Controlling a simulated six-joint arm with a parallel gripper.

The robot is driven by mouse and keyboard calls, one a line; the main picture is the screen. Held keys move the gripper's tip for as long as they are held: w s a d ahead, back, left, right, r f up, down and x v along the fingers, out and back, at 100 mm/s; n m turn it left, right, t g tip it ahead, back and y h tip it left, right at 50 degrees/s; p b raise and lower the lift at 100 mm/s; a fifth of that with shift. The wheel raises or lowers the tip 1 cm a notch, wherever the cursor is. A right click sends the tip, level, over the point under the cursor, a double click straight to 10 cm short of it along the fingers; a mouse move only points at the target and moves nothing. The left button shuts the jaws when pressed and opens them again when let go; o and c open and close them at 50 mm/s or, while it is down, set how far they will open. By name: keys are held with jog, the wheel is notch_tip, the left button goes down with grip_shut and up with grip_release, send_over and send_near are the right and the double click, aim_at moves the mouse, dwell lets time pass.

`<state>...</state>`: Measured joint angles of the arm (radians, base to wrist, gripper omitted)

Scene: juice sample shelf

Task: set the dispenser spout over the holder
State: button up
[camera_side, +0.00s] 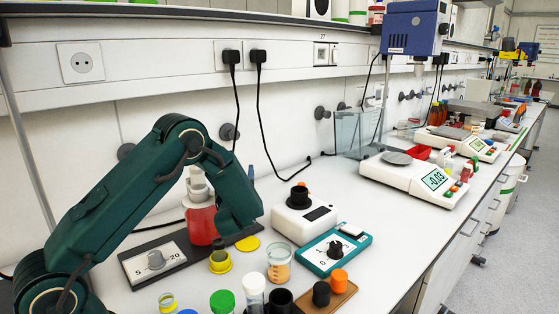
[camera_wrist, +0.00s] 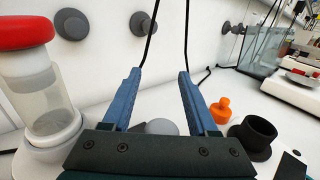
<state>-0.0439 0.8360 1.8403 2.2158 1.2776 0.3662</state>
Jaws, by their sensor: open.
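I cannot make out a spout. A black cup (camera_side: 299,196), probably the holder, sits on a white box with a display (camera_side: 305,221). It also shows in the wrist view (camera_wrist: 257,132), right of the fingers. My gripper (camera_wrist: 160,75) is open and empty, its blue fingers apart; the side view mostly hides it.
A dark plate with a dial (camera_side: 157,263) lies left of the white box. A teal-framed meter (camera_side: 335,252), a beaker (camera_side: 279,260) and several capped bottles stand in front. A glass tank (camera_side: 352,132) and a scale (camera_side: 415,180) are further back. Black cables hang down the wall.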

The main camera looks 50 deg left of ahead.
jog(key=shift+a+n+g+y, duration=1.7)
jog(key=shift+a+n+g, duration=0.65)
jog(key=shift+g, duration=1.15)
jog(key=v, duration=0.6)
notch_tip(320, 180, up, 14)
jog(key=s+n, duration=0.1)
jog(key=n, duration=0.1)
jog(key=s+d+f+n+t+h, duration=0.1)
jog(key=s+d+n+h, duration=1.5)
jog(key=d, duration=0.5)
jog(key=s+n, duration=0.2)
jog(key=s, duration=0.1)
jog(key=shift+s, duration=0.35)
